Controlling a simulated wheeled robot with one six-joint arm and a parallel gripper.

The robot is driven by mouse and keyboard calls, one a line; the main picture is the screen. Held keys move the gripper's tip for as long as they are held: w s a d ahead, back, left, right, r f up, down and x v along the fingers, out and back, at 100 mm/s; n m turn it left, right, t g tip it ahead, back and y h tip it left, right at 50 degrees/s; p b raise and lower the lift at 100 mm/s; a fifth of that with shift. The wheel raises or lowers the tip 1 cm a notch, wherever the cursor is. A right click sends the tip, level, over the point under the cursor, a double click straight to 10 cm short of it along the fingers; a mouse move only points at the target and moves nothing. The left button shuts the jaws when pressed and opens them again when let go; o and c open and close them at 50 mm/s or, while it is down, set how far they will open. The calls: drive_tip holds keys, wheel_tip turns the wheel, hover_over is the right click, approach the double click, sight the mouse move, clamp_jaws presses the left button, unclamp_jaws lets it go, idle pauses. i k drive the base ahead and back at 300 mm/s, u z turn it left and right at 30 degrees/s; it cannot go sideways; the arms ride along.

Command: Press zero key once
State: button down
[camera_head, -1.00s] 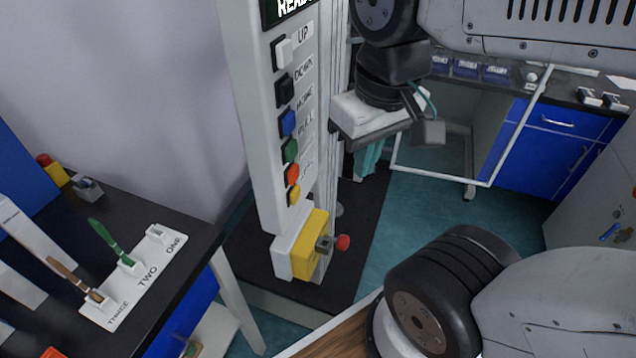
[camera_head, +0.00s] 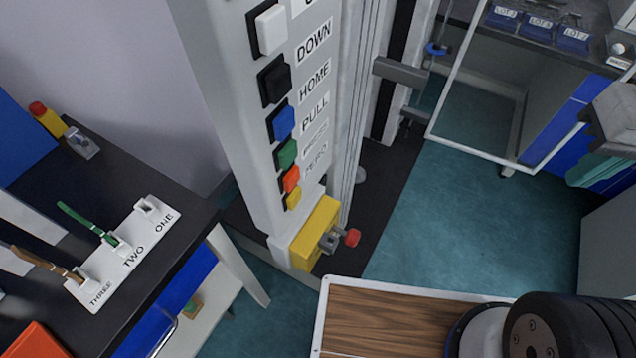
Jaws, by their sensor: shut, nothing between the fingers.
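The machine's white control column (camera_head: 235,110) carries a vertical row of keys with labels to their right. The yellow key (camera_head: 293,199) is lowest, and the lowest label, at a slant up and right of it, appears to read ZERO (camera_head: 316,166). Above it are an orange key (camera_head: 291,178), a green key (camera_head: 287,153), a blue key (camera_head: 283,122), a black key (camera_head: 275,80) and a white key (camera_head: 270,29). My gripper (camera_head: 592,172) is partly in view at the right edge, shut and empty, with teal fingers. It is well apart from the keys.
A yellow box with a red knob (camera_head: 352,237) juts out below the keys. A grey clamp (camera_head: 400,73) stands beside the column. The black table (camera_head: 190,230) at left holds a white rack (camera_head: 125,250) with green and brown strips. Lot bins (camera_head: 540,28) stand behind.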

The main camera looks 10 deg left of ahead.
sight(293, 199)
drive_tip(key=k, duration=1.7)
drive_tip(key=u, duration=0.5)
